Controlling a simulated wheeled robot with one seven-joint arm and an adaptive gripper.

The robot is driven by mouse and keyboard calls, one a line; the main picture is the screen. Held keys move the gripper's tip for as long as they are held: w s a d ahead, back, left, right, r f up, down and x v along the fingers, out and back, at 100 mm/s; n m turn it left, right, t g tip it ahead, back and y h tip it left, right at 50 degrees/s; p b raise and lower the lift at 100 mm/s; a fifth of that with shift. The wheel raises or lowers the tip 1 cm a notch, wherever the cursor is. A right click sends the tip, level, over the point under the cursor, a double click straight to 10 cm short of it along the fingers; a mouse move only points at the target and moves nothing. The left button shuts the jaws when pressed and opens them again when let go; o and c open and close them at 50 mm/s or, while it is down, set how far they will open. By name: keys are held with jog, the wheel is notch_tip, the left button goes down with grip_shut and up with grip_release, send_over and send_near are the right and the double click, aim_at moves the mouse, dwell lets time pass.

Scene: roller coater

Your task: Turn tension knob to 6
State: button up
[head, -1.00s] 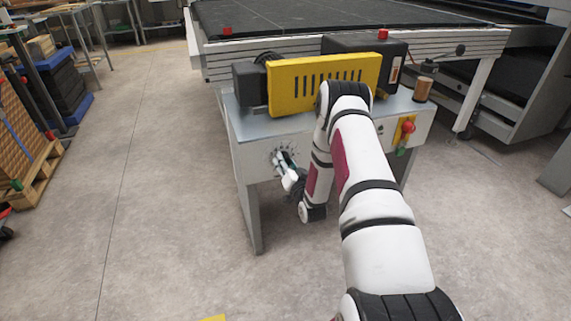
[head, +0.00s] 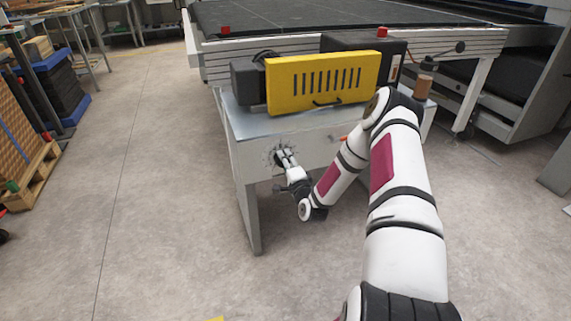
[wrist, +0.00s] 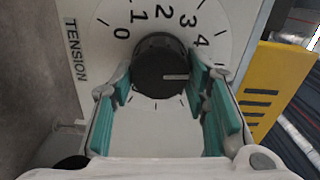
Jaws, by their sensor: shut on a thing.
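The tension knob (wrist: 158,58) is round and black, with a white pointer line on its face. It sits on a white dial (wrist: 225,20) marked TENSION, with numbers 0 to 4 readable. The pointer points to the picture's right, beyond the 4, toward a stretch of scale hidden by a finger. My gripper (wrist: 162,82) has its teal-padded fingers on either side of the knob and is shut on it. In the head view, the dial (head: 271,155) shows on the machine's front panel, and my gripper (head: 284,158) reaches it and hides most of the knob.
The grey machine cabinet (head: 247,200) carries a yellow slotted guard (head: 320,83) and dark housings on top. My arm passes in front of the panel's right part. A long conveyor table (head: 300,15) stands behind. Floor on the left is clear; a pallet (head: 35,175) stands at the far left.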

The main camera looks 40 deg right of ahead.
jog(key=shift+a+f+m+b, duration=0.1)
jog(key=shift+m+b, duration=0.3)
jog(key=shift+m, duration=1.35)
jog(key=shift+f+m+b, duration=0.1)
jog(key=shift+m+b, duration=0.25)
jog(key=shift+m, duration=1.4)
jog(key=o, duration=1.1)
jog(key=shift+o, duration=0.2)
jog(key=v, duration=1.2)
